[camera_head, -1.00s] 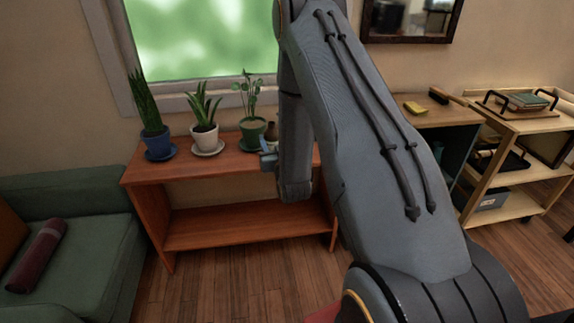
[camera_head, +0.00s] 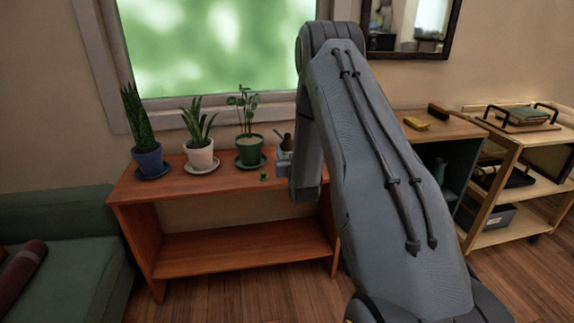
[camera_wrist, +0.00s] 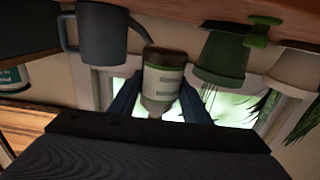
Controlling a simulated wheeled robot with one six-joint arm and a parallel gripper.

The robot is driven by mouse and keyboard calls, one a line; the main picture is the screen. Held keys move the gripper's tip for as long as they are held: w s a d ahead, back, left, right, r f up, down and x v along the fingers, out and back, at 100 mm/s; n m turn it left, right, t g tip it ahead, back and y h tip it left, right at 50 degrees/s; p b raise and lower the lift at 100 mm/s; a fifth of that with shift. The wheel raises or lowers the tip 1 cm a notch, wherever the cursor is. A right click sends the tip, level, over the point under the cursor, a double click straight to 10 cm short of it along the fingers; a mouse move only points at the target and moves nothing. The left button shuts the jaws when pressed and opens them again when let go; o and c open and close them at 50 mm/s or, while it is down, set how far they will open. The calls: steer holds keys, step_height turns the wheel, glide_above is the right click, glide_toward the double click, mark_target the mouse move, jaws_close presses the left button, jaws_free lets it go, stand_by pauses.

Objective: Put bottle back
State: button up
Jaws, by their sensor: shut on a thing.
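In the wrist view, which looks upside down, a bottle (camera_wrist: 163,82) with a brown lower part and a pale label stands between the two dark blue fingers of my gripper (camera_wrist: 160,100). My gripper is shut on it, and it looks about upright. My arm hides part of this end. I cannot tell whether the bottle's base touches the shelf top.
A green pot (camera_head: 249,151), a white pot (camera_head: 201,156) and a blue pot (camera_head: 149,160) hold plants on the shelf. A small green object (camera_head: 264,176) lies at its front edge. A grey watering can (camera_wrist: 100,35) is beside the bottle in the wrist view.

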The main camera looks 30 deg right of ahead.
steer(key=shift+f, duration=2.3)
steer(key=shift+f, duration=0.1)
steer(key=o, duration=1.3)
steer(key=shift+f, duration=0.1)
